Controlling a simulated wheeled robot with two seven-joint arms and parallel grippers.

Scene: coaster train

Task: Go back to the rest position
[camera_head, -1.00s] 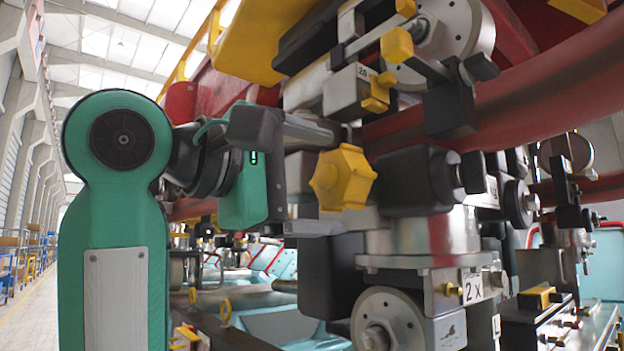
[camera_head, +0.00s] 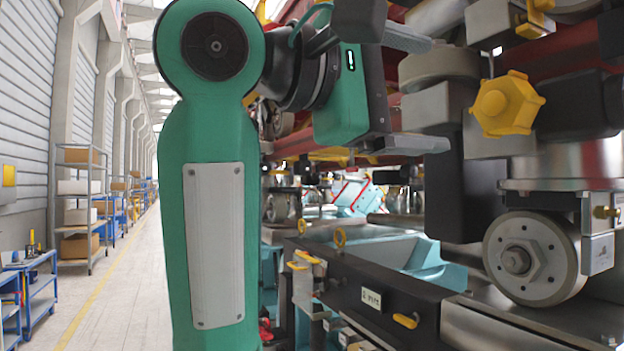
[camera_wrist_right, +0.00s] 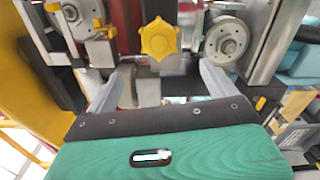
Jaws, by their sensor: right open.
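My right gripper (camera_head: 438,95) comes in on the green arm in the head view. A yellow star-shaped knob (camera_head: 507,104) on the coaster train stands to the right of the fingertips, with a visible gap. In the right wrist view the open gripper (camera_wrist_right: 165,68) has its fingers on the left and right, and the yellow knob (camera_wrist_right: 159,39) lies ahead of the tips, near the middle. My left gripper is not in view.
The coaster train's wheel (camera_head: 535,259) and metal brackets fill the right side. A dark rail with a label plate (camera_head: 371,299) runs below the gripper. A shelf rack with boxes (camera_head: 80,205) and a blue cart (camera_head: 38,290) stand at left. The aisle floor (camera_head: 105,285) is clear.

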